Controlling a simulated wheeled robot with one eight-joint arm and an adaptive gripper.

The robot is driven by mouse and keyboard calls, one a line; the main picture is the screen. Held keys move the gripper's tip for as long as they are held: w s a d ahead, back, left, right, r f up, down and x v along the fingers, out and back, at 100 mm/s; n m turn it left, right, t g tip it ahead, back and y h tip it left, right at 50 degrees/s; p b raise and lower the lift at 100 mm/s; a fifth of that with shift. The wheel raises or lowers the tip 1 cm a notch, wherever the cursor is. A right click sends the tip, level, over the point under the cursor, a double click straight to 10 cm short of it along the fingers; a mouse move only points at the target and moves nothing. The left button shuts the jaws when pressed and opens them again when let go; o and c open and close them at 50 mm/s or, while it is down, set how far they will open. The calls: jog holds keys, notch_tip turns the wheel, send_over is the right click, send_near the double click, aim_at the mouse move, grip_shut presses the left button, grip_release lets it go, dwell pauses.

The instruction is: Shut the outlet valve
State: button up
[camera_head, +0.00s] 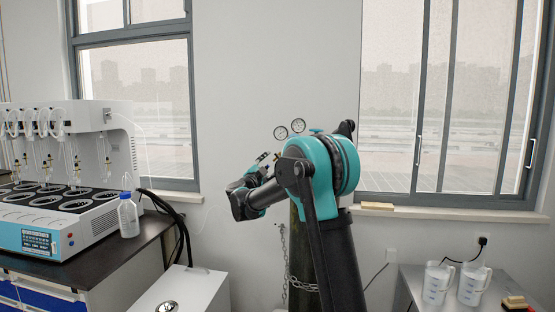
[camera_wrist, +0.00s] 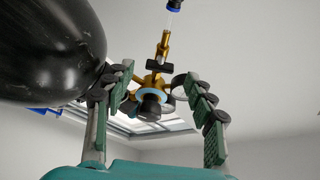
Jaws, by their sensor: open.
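In the wrist view, a brass regulator assembly (camera_wrist: 153,80) shows between and beyond my fingers. A black handle (camera_wrist: 158,66), apparently the outlet valve's, sits across its brass stem, below a clear tube with a blue fitting (camera_wrist: 173,5). A larger black knob (camera_wrist: 150,106) with a light blue ring is nearer the middle of the jaws. My gripper (camera_wrist: 163,92) is open, one finger on each side of the assembly; contact cannot be told. In the head view, two round gauges (camera_head: 298,125) show above my arm, which hides most of the valve area.
A gas cylinder (camera_head: 299,250) with a chain (camera_head: 284,260) stands behind my arm. A large dark rounded surface (camera_wrist: 50,45) fills the wrist view's upper left. The distiller (camera_head: 75,225) and a bottle (camera_head: 128,215) stand left; two beakers (camera_head: 437,283) (camera_head: 473,284) stand right.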

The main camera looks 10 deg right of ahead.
jog(key=shift+v, duration=1.3)
jog(key=shift+r+t, duration=0.1)
jog(key=shift+t, duration=0.2)
jog(key=s+a+f+n+g+y, duration=0.3)
jog(key=s+f+n+g+y, duration=0.1)
jog(key=s+f+n+y, duration=1.45)
jog(key=s+d+f+g+h, duration=0.2)
jog(key=s+d+f+g, duration=0.1)
jog(key=s+f, duration=0.4)
jog(key=s+d+f+m+g+h, duration=0.1)
jog(key=s+d+f, duration=0.4)
jog(key=s, duration=0.7)
jog(key=s+d+f+m+g+h, duration=0.1)
jog(key=s+d+f+g+h, duration=0.2)
jog(key=s+f, duration=0.5)
jog(key=s+d+g, duration=0.1)
jog(key=s+g, duration=0.1)
jog(key=shift+s+f+g, duration=0.3)
jog(key=shift+s+f, duration=0.05)
